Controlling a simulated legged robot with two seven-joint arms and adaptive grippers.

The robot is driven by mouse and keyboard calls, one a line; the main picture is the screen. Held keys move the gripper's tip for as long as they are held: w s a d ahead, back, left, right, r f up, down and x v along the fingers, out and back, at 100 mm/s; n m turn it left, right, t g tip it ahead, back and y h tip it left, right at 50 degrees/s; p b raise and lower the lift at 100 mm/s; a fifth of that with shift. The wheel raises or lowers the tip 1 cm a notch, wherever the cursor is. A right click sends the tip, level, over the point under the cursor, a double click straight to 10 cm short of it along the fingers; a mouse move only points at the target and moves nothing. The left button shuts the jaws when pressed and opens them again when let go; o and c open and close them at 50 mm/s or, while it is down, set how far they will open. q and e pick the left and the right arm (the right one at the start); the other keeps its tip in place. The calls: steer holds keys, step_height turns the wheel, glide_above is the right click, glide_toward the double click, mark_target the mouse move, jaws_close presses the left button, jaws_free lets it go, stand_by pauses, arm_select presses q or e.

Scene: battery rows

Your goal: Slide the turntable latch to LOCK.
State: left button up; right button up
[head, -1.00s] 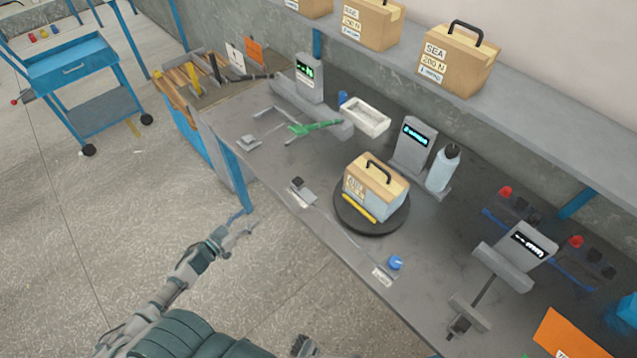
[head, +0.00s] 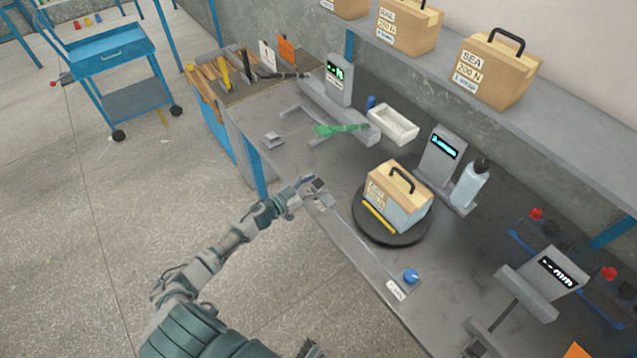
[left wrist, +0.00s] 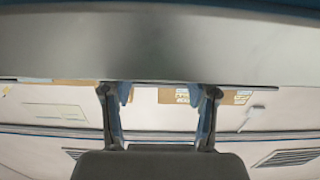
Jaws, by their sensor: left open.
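The turntable (head: 363,230) is a round dark disc on the grey bench, bearing a box (head: 398,195) with a black handle and a yellow bar at its front. The latch (head: 319,184), a small grey plate with a dark knob, sits at the bench's front edge, left of the turntable. My left gripper (head: 306,190) is open, right at the latch and partly covering it. I cannot tell whether they touch. In the left wrist view its two fingers (left wrist: 160,92) stand apart with nothing between them. A dark piece at the head view's bottom edge may be my right gripper (head: 309,348).
A blue knob (head: 411,276) with a white label is on the bench edge right of the latch. In the left wrist view a grey band (left wrist: 160,45) crosses above the fingers.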

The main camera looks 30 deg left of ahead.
arm_select(q)
steer(key=shift+w+d, duration=0.25)
steer(key=shift+w, duration=0.5)
arm_select(e)
steer(key=shift+w+r, duration=0.2)
steer(key=shift+r, duration=0.1)
arm_select(q)
steer(key=shift+a, duration=0.1)
steer(key=shift+c, duration=1)
steer(key=c, duration=0.8)
jaws_close()
